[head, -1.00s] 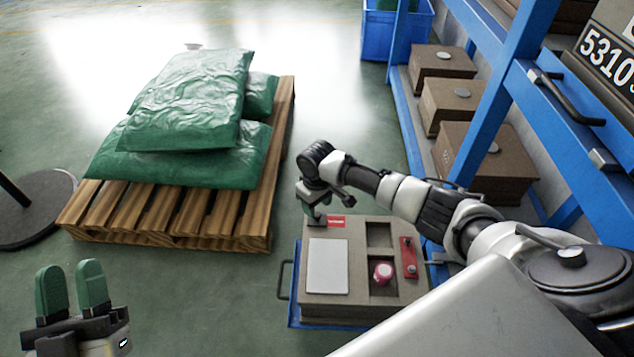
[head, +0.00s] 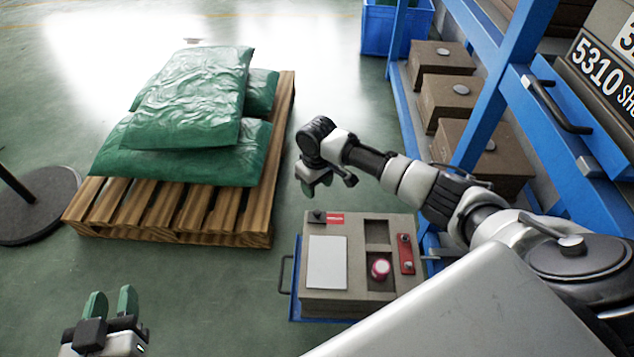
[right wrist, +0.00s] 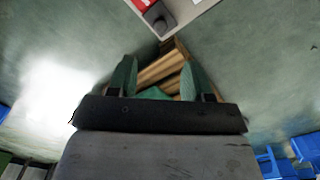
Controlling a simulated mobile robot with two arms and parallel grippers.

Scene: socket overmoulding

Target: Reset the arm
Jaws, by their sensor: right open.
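My right arm comes in from the right in the head view. My right gripper (head: 312,188) hangs above the back left corner of a grey-brown box, apart from it. In the right wrist view its two green fingers (right wrist: 158,70) stand apart with nothing between them. My left gripper (head: 111,298) is low at the left, over bare floor, with its green fingers apart and empty.
The grey-brown box (head: 345,301) has a white panel, a black knob (head: 317,216) and a pink-red round part (head: 380,268). A wooden pallet (head: 165,213) holds green sacks (head: 190,110). A blue rack (head: 497,128) with brown boxes stands at right. Floor between pallet and box is clear.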

